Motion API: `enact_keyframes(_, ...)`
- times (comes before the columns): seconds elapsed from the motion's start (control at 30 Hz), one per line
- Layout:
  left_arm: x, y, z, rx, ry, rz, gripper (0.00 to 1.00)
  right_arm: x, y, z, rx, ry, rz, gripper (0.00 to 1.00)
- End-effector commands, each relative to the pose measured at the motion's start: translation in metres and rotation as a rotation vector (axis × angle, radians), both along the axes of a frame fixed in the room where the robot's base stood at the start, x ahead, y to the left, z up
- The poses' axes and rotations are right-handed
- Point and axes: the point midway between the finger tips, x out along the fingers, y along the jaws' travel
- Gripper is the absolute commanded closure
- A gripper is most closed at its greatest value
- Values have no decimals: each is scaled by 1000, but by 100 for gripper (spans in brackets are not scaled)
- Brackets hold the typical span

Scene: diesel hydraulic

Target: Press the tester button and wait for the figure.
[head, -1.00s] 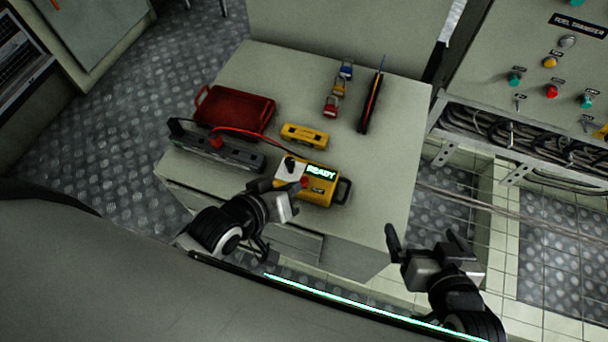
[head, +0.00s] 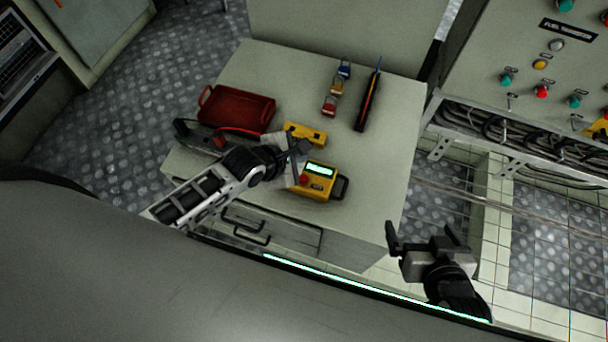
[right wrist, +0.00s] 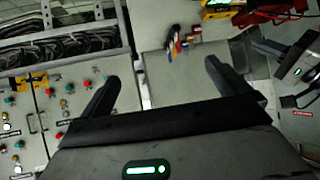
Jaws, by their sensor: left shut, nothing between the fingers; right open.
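The yellow tester (head: 321,187) lies on the grey cabinet top, with a dark handle on its right side. Its lit green display (head: 319,168) shows no text I can read. Its red button (head: 304,180) is in plain sight at the lower left of its face. My left gripper (head: 298,155) is shut and empty, just above and left of the tester; I cannot tell its height over it. My right gripper (head: 425,238) is open and empty, off the cabinet's right front edge. In the right wrist view its open fingers (right wrist: 163,85) have nothing between them.
On the cabinet top are a red case (head: 236,108), a yellow block-shaped device (head: 306,133), small coloured padlock-like items (head: 337,88) and a dark long tool (head: 368,98). A control panel (head: 535,65) stands at right. My left arm partly covers a dark strip with a red lead.

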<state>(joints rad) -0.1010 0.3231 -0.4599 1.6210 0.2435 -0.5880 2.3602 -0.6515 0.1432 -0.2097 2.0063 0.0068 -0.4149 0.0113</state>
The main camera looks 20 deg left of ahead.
Motion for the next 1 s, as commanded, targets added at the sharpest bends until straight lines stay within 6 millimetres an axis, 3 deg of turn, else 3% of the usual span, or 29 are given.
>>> enact_keyframes(0.17, 0, 0, -9, 1, -1, 0, 100, 0, 0, -8, 4, 0, 0, 0)
enact_keyframes(0.37, 0, 1, -38, 3, -2, -3, 100, 0, 4, -27, 17, -8, 5, 0)
enact_keyframes(0.6, 0, 0, -70, 2, -3, -3, 100, 2, 12, -35, 86, -35, -4, 0)
enact_keyframes(1.0, 0, 0, -88, 1, -1, -1, 100, 4, 15, -32, 113, -47, -11, 0)
